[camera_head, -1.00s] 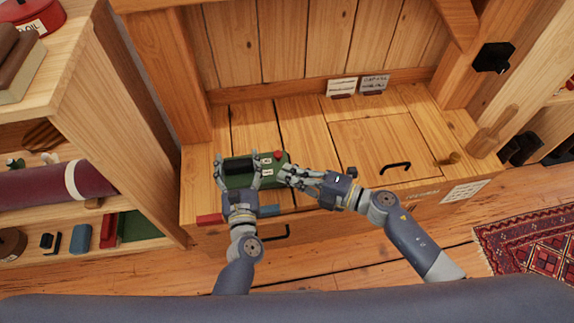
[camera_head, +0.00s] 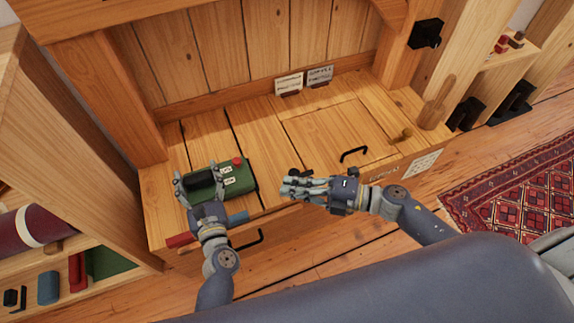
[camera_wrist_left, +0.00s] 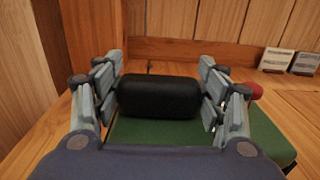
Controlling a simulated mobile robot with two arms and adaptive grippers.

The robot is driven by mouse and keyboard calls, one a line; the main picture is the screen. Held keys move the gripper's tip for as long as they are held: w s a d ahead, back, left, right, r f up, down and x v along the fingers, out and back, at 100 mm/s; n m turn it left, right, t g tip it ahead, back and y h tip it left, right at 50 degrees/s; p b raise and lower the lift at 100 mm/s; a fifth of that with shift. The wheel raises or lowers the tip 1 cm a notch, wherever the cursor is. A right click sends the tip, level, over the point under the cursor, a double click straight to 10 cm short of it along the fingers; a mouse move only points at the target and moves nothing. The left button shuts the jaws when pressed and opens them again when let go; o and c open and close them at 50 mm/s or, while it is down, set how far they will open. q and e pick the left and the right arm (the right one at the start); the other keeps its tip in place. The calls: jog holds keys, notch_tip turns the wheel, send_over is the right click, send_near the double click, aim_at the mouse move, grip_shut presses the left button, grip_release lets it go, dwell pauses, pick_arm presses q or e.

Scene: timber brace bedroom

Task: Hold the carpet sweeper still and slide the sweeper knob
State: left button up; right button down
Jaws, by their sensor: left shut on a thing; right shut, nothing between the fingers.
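The carpet sweeper (camera_head: 237,186) is a green box with a black rounded part on its left, white labels and a red knob (camera_head: 238,161) at its far right corner. It lies on the wooden bench top near the front edge. My left gripper (camera_head: 200,182) is shut on the sweeper, with fingers on both sides of the black part (camera_wrist_left: 160,97). The red knob also shows at the right in the left wrist view (camera_wrist_left: 254,91). My right gripper (camera_head: 285,189) is shut and empty, to the right of the sweeper and apart from it.
The bench top (camera_head: 262,122) is clear behind the sweeper. A hatch with a black handle (camera_head: 354,153) lies to the right. Two small cards (camera_head: 289,84) stand at the back. A shelf (camera_head: 60,130) stands on the left, and a patterned rug (camera_head: 510,190) lies on the right.

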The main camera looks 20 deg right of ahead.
pick_arm(q)
jog(key=o, duration=1.5)
jog(key=shift+r, duration=0.1)
jog(key=shift+o, duration=0.2)
